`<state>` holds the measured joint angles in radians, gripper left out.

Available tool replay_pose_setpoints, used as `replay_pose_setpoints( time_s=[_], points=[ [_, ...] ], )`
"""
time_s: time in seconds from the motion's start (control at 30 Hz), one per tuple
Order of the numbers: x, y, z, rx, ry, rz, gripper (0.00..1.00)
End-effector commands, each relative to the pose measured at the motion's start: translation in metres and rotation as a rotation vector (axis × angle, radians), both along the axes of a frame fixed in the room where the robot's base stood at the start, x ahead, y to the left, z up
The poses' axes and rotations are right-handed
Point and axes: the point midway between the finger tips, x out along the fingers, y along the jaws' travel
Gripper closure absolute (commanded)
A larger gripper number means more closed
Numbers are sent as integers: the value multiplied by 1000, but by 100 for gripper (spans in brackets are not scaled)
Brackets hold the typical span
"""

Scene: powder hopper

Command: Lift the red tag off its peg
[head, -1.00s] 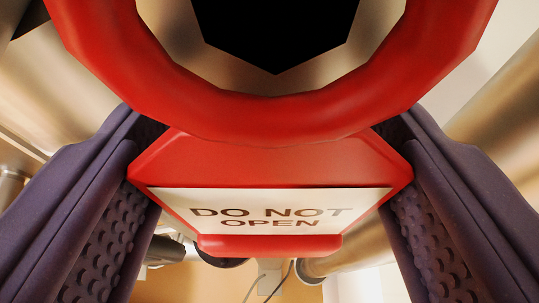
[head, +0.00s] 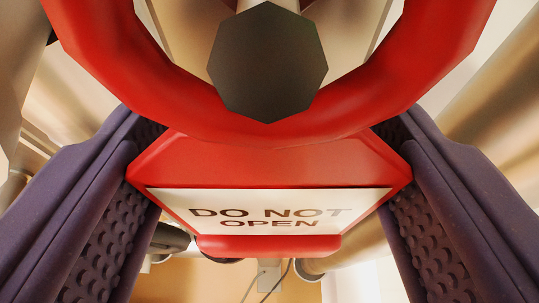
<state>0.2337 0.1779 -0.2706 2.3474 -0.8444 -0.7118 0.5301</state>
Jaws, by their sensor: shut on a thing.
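The red tag (head: 270,160) fills the middle of the head view, with a white label (head: 268,210) reading "DO NOT OPEN". Its large red ring (head: 270,128) faces me at the top. My gripper (head: 270,195) is shut on the tag, with a dark purple textured finger on its left and right sides. A dark grey faceted peg end (head: 268,62) shows through the ring's opening, apart from the ring's sides and overlapping its lower inner edge in the picture. Whether the peg still passes through the ring or sits behind it, I cannot tell.
Shiny metal pipes or vessel walls (head: 485,100) stand close on the right and behind the ring. An orange-tan surface (head: 205,280) and thin dark cables (head: 275,280) show below the tag. A pale wall is at the lower right.

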Motion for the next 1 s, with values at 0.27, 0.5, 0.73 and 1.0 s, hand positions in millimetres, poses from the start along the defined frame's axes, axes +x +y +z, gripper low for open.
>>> replay_pose_setpoints(
  time_s=[0.27,0.5,0.73,1.0],
  points=[
    [-24,-1,1,1,-1,-3,58],
    [-44,-2,1,1,-2,-1,58],
    [-61,-2,1,1,-2,0,58],
    [-64,-2,1,1,-2,0,58]
  ],
)
